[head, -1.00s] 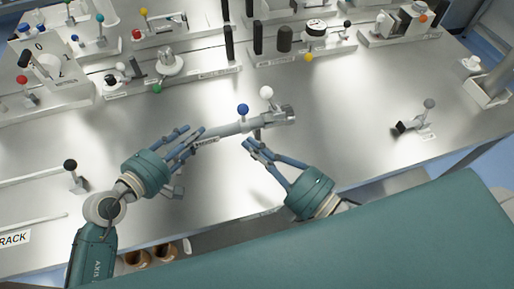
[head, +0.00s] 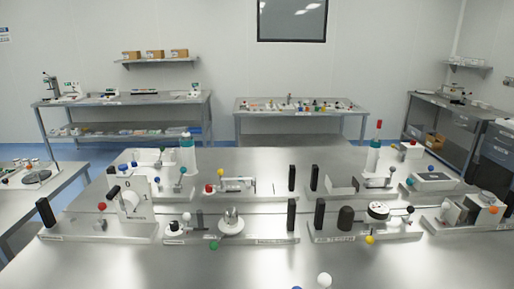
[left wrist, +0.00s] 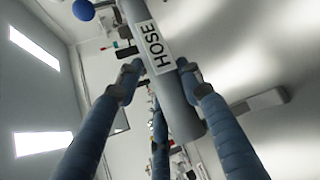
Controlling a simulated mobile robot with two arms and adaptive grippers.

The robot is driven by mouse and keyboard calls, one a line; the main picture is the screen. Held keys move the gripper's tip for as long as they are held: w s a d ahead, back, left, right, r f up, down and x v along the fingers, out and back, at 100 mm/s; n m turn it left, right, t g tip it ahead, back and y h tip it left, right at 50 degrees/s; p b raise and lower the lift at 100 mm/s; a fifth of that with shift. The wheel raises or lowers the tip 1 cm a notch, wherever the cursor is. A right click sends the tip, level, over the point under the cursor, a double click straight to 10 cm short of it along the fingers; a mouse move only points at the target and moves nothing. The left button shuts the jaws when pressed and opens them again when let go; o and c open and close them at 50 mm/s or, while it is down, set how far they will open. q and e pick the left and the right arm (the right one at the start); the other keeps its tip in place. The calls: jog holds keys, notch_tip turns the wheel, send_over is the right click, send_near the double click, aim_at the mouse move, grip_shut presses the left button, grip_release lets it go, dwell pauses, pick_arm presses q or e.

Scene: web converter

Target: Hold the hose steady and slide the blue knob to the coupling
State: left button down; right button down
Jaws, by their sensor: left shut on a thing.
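In the left wrist view the grey hose (left wrist: 182,112) with its HOSE label runs between the blue fingers of my left gripper (left wrist: 160,68), which is shut on it. The blue knob (left wrist: 83,10) shows at the top left of that view, beyond the fingers. In the head view only the top of the blue knob (head: 297,287) shows at the bottom edge, with a white ball knob (head: 324,280) just right of it. The hose, the coupling and both grippers are outside the head view. My right gripper is in neither current view.
Fixtures with coloured ball knobs stand in rows across the steel bench (head: 150,268), including a red knob (head: 102,206), a green knob (head: 214,245) and a yellow knob (head: 370,239). Other benches (head: 300,112) stand along the back wall.

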pick_arm(q)
jog(key=shift+a+f, duration=0.1)
jog(key=shift+f, duration=0.3)
jog(key=c, duration=1)
grip_release()
jog(key=shift+c, duration=0.2)
jog(key=shift+w+r, duration=0.1)
jog(key=shift+r, duration=0.1)
jog(key=v, duration=1.2)
